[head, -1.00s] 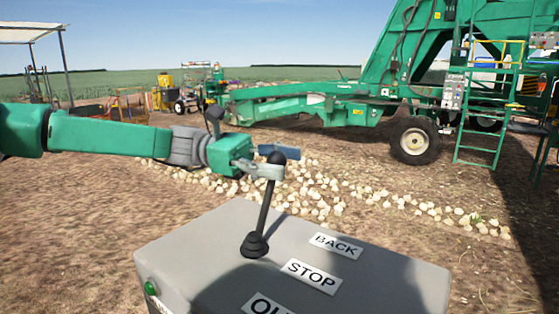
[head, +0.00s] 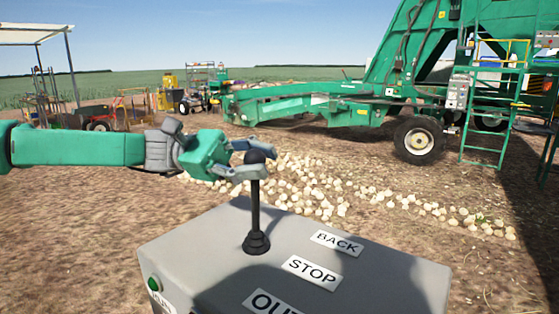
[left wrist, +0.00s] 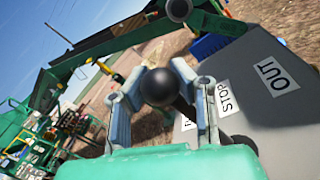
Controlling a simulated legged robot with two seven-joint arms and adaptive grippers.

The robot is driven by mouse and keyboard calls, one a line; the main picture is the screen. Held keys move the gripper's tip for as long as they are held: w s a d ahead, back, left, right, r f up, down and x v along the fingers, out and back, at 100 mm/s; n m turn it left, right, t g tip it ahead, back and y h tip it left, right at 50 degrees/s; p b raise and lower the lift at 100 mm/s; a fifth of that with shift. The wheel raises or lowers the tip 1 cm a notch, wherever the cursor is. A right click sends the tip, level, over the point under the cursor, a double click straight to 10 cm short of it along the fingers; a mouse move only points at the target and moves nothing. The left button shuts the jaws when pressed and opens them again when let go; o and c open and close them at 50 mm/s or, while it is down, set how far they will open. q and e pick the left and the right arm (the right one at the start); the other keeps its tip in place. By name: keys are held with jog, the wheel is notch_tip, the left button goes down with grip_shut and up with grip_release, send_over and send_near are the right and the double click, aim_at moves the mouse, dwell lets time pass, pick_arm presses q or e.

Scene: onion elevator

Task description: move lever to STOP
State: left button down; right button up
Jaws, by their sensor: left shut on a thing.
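The lever (head: 256,208) has a black shaft, a round knob and a ribbed boot. It rises from a grey control box (head: 205,252), standing about upright. Labels BACK (head: 336,243), STOP (head: 311,272) and OUT (head: 270,302) run along the box top, right of the boot. In the left wrist view the black knob (left wrist: 166,87) sits between the two grey fingers, with the STOP label (left wrist: 226,98) to the right. My right gripper is not in view.
A green button (head: 153,284) is on the box's left front face. Behind the box, pale onions (head: 330,190) lie scattered on brown soil. A large green machine (head: 415,60) with wheels stands at the back right, well beyond the box. The air around the lever looks clear.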

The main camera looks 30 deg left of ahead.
pick_arm(q)
jog(key=shift+s+a, duration=0.15)
jog(key=shift+s, duration=0.05)
jog(key=c, duration=1.3)
grip_release()
jog(key=shift+o, duration=0.6)
jog(key=shift+a+f, duration=0.1)
jog(key=shift+a, duration=0.15)
jog(key=a+f, duration=0.1)
jog(key=a, duration=1.1)
jog(key=shift+a, duration=0.2)
